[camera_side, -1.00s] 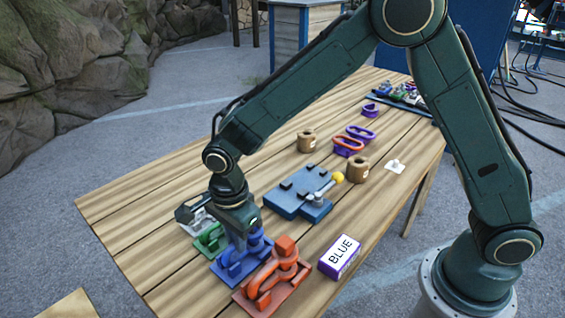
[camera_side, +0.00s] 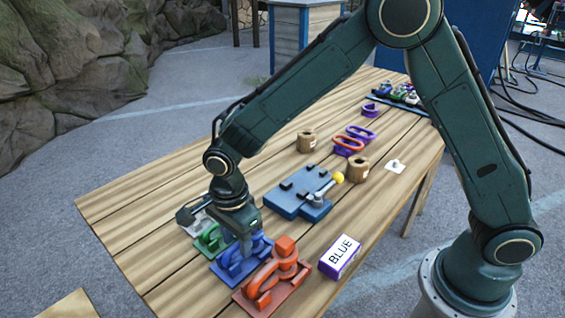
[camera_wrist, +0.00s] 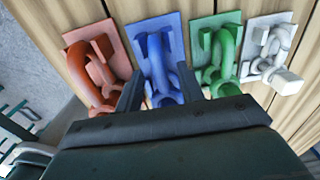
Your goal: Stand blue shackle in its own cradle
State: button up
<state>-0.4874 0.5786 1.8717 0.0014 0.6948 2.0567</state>
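The blue shackle (camera_wrist: 157,82) sits in the blue cradle (camera_wrist: 174,27), which is the second in a row of coloured cradles. In the side view the blue cradle (camera_side: 222,272) is partly covered by my gripper (camera_side: 245,246). In the wrist view my gripper (camera_wrist: 160,84) has its two fingers apart, one on each side of the blue shackle, with gaps beside it. The fingers point down over the cradle. The shackle's lower end is hidden behind the gripper body, so its exact seating cannot be told.
An orange-red cradle (camera_wrist: 78,38) with its shackle stands on one side, green (camera_wrist: 207,24) and white (camera_wrist: 277,22) ones on the other.

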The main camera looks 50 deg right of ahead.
aim_at(237, 243)
jog(key=shift+r, duration=0.15)
notch_tip(237, 243, up, 14)
jog(key=shift+f, duration=0.2)
dwell(0.4)
jog(key=s+d+r+n+t, duration=0.3)
jog(key=s+d+r+n, duration=0.55)
jog(key=d, duration=0.45)
jog(key=s+d+n+t, duration=0.1)
jog(key=s+d+n, duration=0.3)
jog(key=s, duration=0.2)
jog(key=s+d+n+t, duration=0.1)
jog(key=s+d+n, duration=0.3)
jog(key=s, duration=0.3)
jog(key=shift+f+n+t, duration=0.3)
jog(key=shift+f+n, duration=0.1)
jog(key=shift+n, duration=0.35)
